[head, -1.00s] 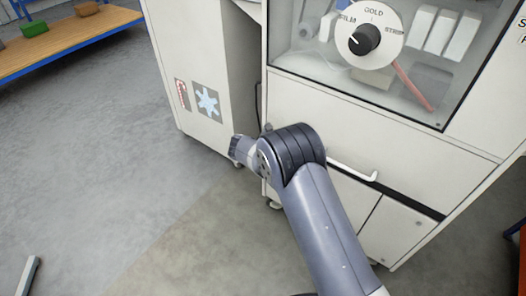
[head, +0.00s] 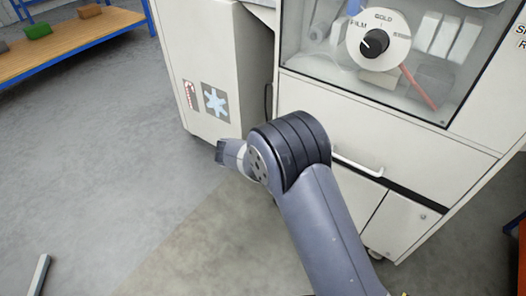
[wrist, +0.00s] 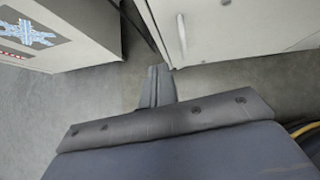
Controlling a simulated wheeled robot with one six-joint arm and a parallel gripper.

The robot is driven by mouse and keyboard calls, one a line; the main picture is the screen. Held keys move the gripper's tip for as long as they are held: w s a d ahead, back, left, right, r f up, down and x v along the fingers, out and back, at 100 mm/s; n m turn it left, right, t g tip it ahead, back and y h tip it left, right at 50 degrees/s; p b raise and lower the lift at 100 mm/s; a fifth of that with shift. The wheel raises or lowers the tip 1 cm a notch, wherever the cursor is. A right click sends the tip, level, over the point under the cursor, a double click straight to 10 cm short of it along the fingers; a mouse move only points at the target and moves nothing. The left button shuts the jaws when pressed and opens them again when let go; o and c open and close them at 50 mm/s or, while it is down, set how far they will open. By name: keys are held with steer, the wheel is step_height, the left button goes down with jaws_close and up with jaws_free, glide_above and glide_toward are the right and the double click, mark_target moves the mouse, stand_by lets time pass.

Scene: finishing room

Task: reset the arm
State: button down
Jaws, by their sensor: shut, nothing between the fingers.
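My gripper (head: 221,152) is at the far end of my folded arm, left of the arm's thick dark joint in the head view. It is in front of the white cabinets, above the floor, and small there. In the wrist view the fingers (wrist: 156,84) show as one narrow grey wedge, shut with nothing held. Part of my own grey body fills the bottom of that view.
A wooden bench (head: 75,38) is far left. Floor at left is mostly clear.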

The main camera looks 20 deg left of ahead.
steer(key=shift+s+a+r, duration=0.1)
steer(key=shift+s+r, duration=0.1)
